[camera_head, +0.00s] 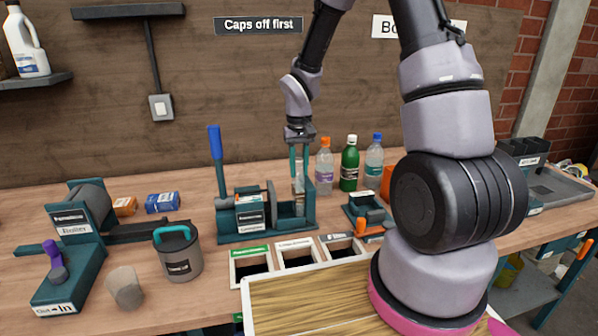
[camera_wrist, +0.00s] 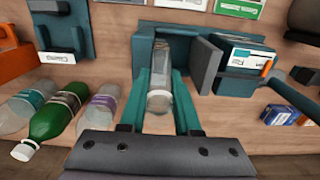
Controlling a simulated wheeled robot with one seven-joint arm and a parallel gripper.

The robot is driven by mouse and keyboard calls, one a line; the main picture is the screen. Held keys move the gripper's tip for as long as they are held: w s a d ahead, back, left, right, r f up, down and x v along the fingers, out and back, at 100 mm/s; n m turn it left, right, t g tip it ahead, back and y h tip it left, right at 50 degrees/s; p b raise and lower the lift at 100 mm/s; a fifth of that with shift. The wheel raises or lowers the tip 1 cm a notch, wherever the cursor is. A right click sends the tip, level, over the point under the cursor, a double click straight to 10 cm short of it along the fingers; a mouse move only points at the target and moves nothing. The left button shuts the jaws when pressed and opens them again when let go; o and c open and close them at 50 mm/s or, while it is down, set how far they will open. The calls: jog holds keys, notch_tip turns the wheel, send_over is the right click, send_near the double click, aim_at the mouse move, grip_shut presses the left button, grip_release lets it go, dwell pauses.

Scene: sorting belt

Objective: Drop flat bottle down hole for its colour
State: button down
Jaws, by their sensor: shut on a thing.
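My gripper (camera_head: 299,182) reaches down into the teal crusher (camera_head: 262,232) with the blue-handled lever. In the wrist view its two teal fingers (camera_wrist: 160,76) are shut on a clear, colourless bottle (camera_wrist: 159,101). The bottle also shows in the head view as a narrow pale strip (camera_head: 299,200) inside the crusher's right end; how flat it is cannot be told. Three dark square holes lie in front of the crusher: the left one with a green label (camera_head: 250,251), the middle one with a white label (camera_head: 295,244), the right one with a grey label (camera_head: 337,237).
Clear, green and blue-capped bottles (camera_head: 349,165) stand behind the crusher to the right. A wood-topped tray (camera_head: 310,300) lies in front of the holes.

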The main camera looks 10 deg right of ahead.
aim_at(299, 154)
jog(key=shift+r, duration=3.7)
jog(key=shift+r, duration=2.95)
jog(key=shift+s, duration=0.1)
